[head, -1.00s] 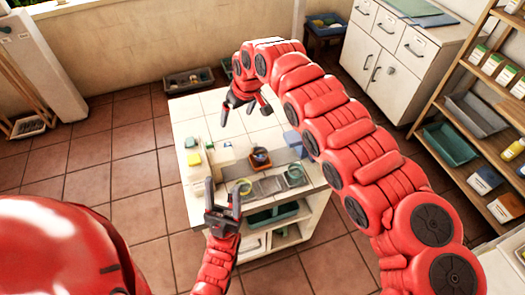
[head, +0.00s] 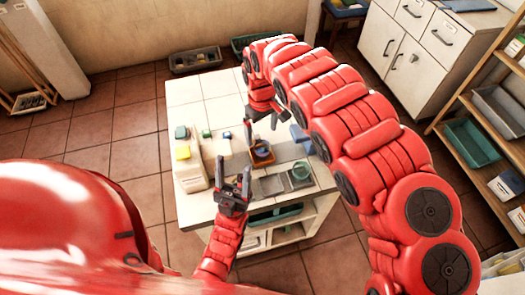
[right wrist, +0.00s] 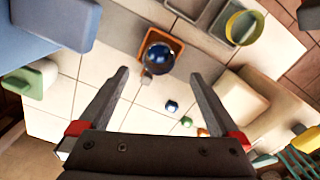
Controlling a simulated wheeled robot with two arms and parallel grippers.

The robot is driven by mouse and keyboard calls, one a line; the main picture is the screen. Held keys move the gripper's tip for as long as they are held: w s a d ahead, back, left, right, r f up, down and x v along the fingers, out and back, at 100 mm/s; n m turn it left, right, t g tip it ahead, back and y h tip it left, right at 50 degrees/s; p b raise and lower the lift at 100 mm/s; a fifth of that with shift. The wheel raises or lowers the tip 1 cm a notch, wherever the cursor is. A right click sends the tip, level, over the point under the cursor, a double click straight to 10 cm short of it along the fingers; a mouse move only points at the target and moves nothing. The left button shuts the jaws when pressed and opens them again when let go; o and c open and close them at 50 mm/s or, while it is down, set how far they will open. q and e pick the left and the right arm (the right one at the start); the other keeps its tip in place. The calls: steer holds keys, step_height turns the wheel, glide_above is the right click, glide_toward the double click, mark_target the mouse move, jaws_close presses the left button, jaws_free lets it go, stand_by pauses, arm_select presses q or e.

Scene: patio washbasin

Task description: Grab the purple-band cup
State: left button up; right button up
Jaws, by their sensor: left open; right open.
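I cannot make out a purple band on any cup. A round dark-blue vessel (right wrist: 160,57) sits in an orange-brown tray (right wrist: 178,46) on the tiled table; the head view shows the blue vessel (head: 262,151) small, in the same tray. My right gripper (head: 266,121) is open above the table, beside and above that tray. In the right wrist view its open fingers (right wrist: 158,76) point toward the blue vessel, with nothing held between them. My left gripper (head: 234,174) is open and empty over the table's front part. A yellow-green-rimmed cup (right wrist: 243,27) stands near grey trays.
A white cabinet (head: 408,50) and a shelf stand to the right. The table's back tiles (head: 205,95) are clear.

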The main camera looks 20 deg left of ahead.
mark_target(262, 147)
step_height(262, 147, down, 3)
steer(key=shift+f+p, duration=0.2)
steer(key=shift+p, duration=0.2)
step_height(262, 147, down, 2)
steer(key=shift+p, duration=0.65)
step_height(262, 147, down, 3)
steer(key=shift+r+p, duration=0.15)
steer(key=shift+p, duration=0.15)
steer(key=shift+w+f, duration=0.1)
steer(key=shift+f, duration=0.2)
steer(key=c, duration=1.4)
steer(key=shift+r, duration=0.1)
steer(key=shift+c, duration=0.2)
